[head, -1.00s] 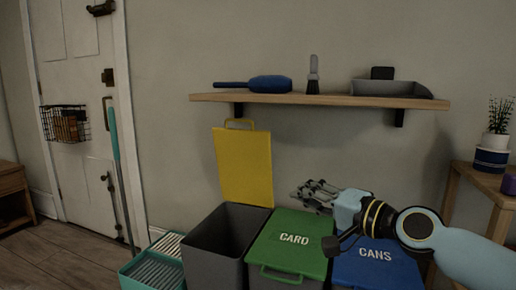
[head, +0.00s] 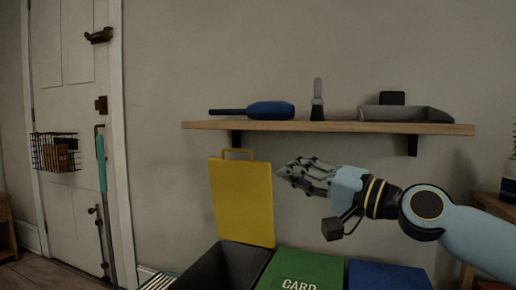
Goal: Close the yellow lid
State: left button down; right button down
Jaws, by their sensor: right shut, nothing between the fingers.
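The yellow lid (head: 242,202) stands open and nearly upright at the back of a dark grey bin (head: 222,268), with its handle loop (head: 238,154) at the top. The bin's mouth is uncovered, and its lower part is cut off by the picture's bottom edge. My right gripper (head: 284,173) is shut and empty. In the picture it is just right of the lid's upper right edge, pointing left. I cannot tell whether it touches the lid. My left gripper is not in view.
A green lid marked CARD (head: 302,270) and a blue lid (head: 388,275) lie closed to the right of the open bin. A wooden shelf (head: 330,127) above holds a blue duster (head: 268,110), a brush (head: 318,100) and a grey dustpan (head: 405,113). A teal-handled pole (head: 101,160) leans by the door.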

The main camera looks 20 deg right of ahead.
aim_at(242, 191)
jog(key=i+l, duration=0.8)
jog(key=i, duration=0.25)
